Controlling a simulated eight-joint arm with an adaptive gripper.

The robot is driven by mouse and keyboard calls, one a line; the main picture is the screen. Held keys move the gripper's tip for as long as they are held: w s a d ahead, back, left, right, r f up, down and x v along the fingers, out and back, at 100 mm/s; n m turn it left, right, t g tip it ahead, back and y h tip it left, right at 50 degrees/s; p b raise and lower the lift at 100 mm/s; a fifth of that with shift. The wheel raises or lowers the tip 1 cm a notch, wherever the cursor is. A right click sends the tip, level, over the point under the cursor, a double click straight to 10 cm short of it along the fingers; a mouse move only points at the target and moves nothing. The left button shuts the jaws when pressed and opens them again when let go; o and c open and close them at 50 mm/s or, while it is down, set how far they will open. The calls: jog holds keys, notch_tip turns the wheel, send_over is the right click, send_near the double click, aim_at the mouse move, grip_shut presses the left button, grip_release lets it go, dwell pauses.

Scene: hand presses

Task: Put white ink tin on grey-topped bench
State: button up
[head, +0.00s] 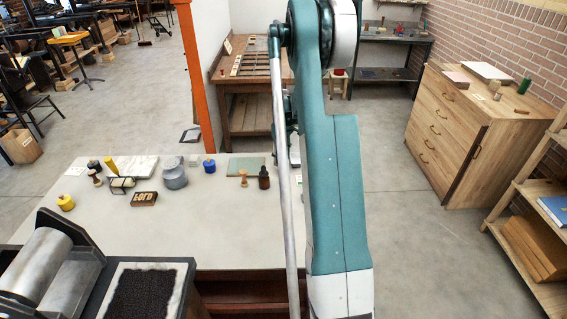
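I cannot make out a white ink tin for certain. The near bench (240,230) has a pale grey top and fills the lower left. My teal arm hides part of the view. Only bits of the wrist end show behind it; the fingertips cannot be made out.
A hand press with a metal roller (36,268) stands at the lower left. A wooden table (225,75) stands behind the near bench by an orange post (197,75). A wooden drawer cabinet (440,130) and shelves stand at right. Open floor (400,215) lies between.

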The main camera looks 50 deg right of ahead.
notch_tip(320, 180, up, 9)
jog(key=shift+f+p, duration=0.1)
jog(key=shift+p, duration=0.35)
dwell(0.5)
jog(key=shift+a+r, duration=0.3)
jog(key=shift+a, duration=0.1)
jog(key=s+a+r+t, duration=0.1)
jog(key=s+a+r, duration=0.1)
jog(key=a+r, duration=0.6)
jog(key=s+a+r+m+t+h, duration=0.15)
jog(key=a+r, duration=0.35)
jog(key=a, duration=0.8)
jog(key=s+a+r+t, duration=0.1)
jog(key=s+a+r, duration=0.1)
jog(key=a+r, duration=0.6)
jog(key=s+a+f+m+t, duration=0.1)
jog(key=s+a+t, duration=0.1)
jog(key=s+a, duration=0.8)
jog(key=s+a+f+t+y, duration=0.1)
jog(key=s+a, duration=1)
jog(key=a, duration=0.5)
jog(key=shift+s+a+f+m+t, duration=0.2)
jog(key=shift+a+f+m+t, duration=0.05)
jog(key=shift+a+m+t, duration=0.1)
